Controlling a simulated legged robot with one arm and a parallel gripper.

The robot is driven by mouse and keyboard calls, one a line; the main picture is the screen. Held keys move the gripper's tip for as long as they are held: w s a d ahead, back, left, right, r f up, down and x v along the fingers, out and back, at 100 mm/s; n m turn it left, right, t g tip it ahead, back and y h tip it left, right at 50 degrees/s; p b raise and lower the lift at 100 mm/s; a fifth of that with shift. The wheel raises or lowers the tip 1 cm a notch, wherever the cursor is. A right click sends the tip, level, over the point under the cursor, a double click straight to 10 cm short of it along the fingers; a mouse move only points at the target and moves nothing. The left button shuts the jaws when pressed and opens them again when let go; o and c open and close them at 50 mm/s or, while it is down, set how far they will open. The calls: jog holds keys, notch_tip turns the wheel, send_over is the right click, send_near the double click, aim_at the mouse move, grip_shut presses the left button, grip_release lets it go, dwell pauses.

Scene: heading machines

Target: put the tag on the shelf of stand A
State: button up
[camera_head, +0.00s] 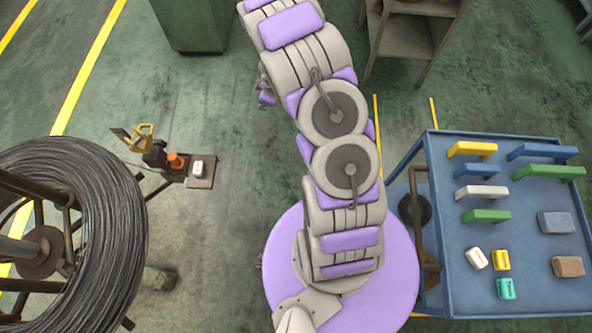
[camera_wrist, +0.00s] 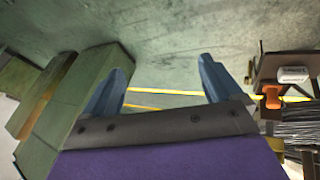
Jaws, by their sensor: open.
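My gripper (camera_wrist: 163,66) is open in the wrist view, with its two blue-grey fingers apart and only floor showing between them. A white tag (camera_head: 198,169) lies on a small brown shelf (camera_head: 203,182) of a stand beside the wire coil. The white tag (camera_wrist: 293,75) and shelf (camera_wrist: 268,68) also show at the right of the wrist view, apart from the fingers. An orange knob-like part (camera_head: 177,161) is beside the shelf. No letter marking stand A can be read. In the head view, my arm reaches up the picture and its gripper is not visible.
A blue cart (camera_head: 440,235) at right holds coloured bars, blocks and small white (camera_head: 477,258), yellow (camera_head: 501,260) and teal (camera_head: 506,289) tags. A large wire coil (camera_head: 120,225) stands at left. A green cabinet (camera_head: 190,25) and brown rack (camera_head: 415,35) stand at the top.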

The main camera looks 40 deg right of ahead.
jog(key=s+r+m+g+h, duration=0.25)
jog(key=s+r, duration=0.35)
jog(key=r, duration=0.4)
jog(key=s+r+m+g+h, duration=0.1)
jog(key=s+r+m, duration=0.2)
jog(key=s+r, duration=0.55)
jog(key=s+a+r+m+g+y, duration=0.1)
jog(key=s+a+r, duration=0.3)
jog(key=s, duration=0.5)
jog(key=s+a+r+m+g+y, duration=0.1)
jog(key=s+a+r+g, duration=0.1)
jog(key=s+a+r, duration=0.2)
jog(key=s+a+r+m+g+y, duration=0.1)
jog(key=s+a+r, duration=0.3)
jog(key=s+a, duration=0.4)
jog(key=s+y, duration=0.1)
jog(key=s, duration=0.4)
jog(key=shift+s+a+r, duration=0.25)
jog(key=shift+s+r, duration=0.1)
